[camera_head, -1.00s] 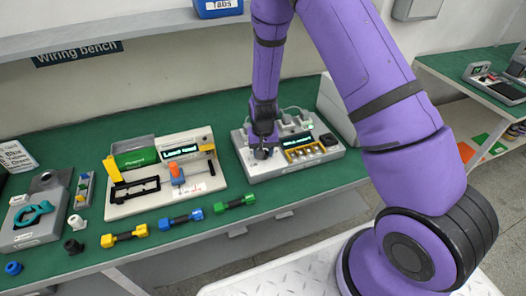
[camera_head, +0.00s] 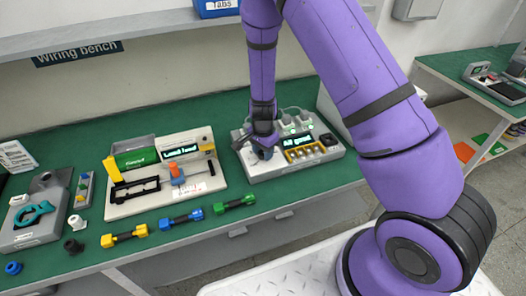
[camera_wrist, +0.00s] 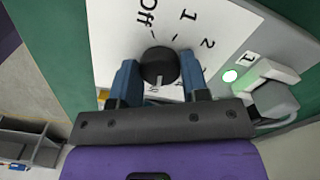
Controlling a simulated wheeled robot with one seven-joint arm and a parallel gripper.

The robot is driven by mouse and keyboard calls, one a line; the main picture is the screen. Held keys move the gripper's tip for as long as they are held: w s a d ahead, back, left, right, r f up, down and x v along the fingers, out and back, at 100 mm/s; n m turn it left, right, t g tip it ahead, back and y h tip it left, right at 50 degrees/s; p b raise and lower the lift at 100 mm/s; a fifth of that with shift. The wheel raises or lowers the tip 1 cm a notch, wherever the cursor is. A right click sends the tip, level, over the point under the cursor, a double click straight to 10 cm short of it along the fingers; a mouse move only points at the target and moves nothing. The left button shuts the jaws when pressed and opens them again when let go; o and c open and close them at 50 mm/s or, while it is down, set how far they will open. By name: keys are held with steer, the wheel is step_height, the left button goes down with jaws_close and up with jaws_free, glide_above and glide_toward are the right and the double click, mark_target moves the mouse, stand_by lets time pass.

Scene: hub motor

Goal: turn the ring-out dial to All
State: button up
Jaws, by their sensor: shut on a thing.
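The ring-out dial (camera_wrist: 160,64) is a round black knob on a white face marked Off, 1 and 2 in the wrist view. My gripper (camera_wrist: 159,78) is shut on the dial, a blue finger on either side. In the head view my gripper (camera_head: 263,153) is at the left front of the grey ring-out unit (camera_head: 270,172). The unit's display (camera_head: 297,140) appears to read "All good". The dial is hidden there.
Left of the unit stands a pale board (camera_head: 150,207) with a green part and display. Blue (camera_head: 181,219), yellow (camera_head: 124,236) and green (camera_head: 235,202) connectors lie along the front.

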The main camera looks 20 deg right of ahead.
steer(key=shift+m, duration=0.4)
steer(key=o, duration=0.9)
step_height(320, 180, up, 11)
steer(key=shift+f, duration=0.1)
stand_by(2.0)
